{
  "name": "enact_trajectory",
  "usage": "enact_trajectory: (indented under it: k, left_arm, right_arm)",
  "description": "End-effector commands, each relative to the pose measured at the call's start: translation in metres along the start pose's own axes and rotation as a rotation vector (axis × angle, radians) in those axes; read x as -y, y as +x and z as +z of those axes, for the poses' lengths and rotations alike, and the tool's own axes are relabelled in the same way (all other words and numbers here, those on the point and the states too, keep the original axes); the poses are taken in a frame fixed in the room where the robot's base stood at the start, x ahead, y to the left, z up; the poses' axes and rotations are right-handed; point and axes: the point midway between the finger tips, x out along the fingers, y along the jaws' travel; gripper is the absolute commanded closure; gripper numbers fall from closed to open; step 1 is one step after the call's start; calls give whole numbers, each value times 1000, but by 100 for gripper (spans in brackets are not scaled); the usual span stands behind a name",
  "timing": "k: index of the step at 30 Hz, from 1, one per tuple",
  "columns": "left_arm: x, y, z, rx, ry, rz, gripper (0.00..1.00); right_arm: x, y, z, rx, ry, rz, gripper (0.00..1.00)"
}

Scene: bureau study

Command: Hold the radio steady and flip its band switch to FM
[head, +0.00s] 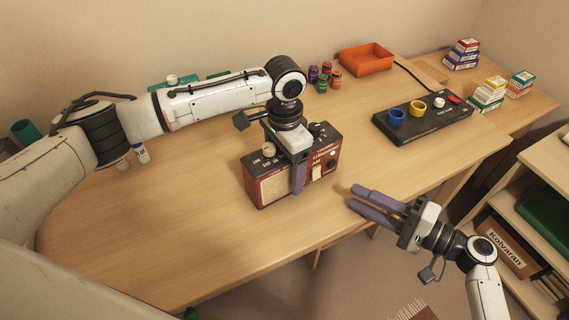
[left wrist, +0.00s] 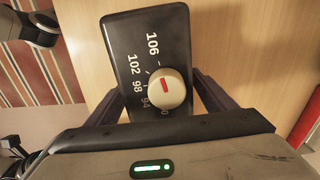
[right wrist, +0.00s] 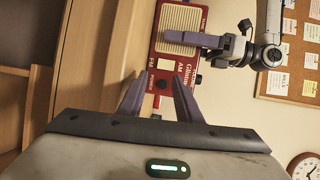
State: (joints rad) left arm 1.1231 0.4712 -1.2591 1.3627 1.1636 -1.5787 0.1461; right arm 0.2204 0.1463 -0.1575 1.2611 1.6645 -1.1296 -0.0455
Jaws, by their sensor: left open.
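The radio (head: 276,187), dark red with a cream speaker grille and a black top, stands upright on the desk. My left gripper (head: 290,163) is over it from above, open, with one finger in front of the radio's face and the other hidden behind it. In the left wrist view the radio's top (left wrist: 140,40) with its dial knob (left wrist: 168,87) lies between the fingers. My right gripper (head: 354,197) is open and empty, right of the radio at the desk's front edge. In the right wrist view the radio's front (right wrist: 183,70) lies beyond the fingertips; the switch position is unclear.
A black panel (head: 424,121) with blue, yellow and white cups or knobs lies to the right. An orange tray (head: 366,59) and several small jars (head: 323,78) stand behind. Small boxes are stacked at far right.

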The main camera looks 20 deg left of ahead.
Motion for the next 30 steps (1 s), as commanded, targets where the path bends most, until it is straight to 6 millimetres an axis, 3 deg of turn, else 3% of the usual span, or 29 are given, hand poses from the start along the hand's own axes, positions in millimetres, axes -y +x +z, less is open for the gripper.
enact_trajectory:
  k: [2,14,20,23,30]
  left_arm:
    - [0,0,0,0,0,0,30]
    - [0,-1,0,0,0,0,98]
    - [0,-1,0,-1,0,0,98]
    - [0,-1,0,-1,0,0,98]
    - [0,-1,0,-1,0,0,98]
  right_arm:
    - [0,0,0,0,0,0,69]
    - [0,0,0,0,0,0,69]
    - [-2,-2,1,-18,54,2,100]
    - [-4,-6,2,-55,167,2,100]
    - [-8,-19,13,-180,631,-46,100]
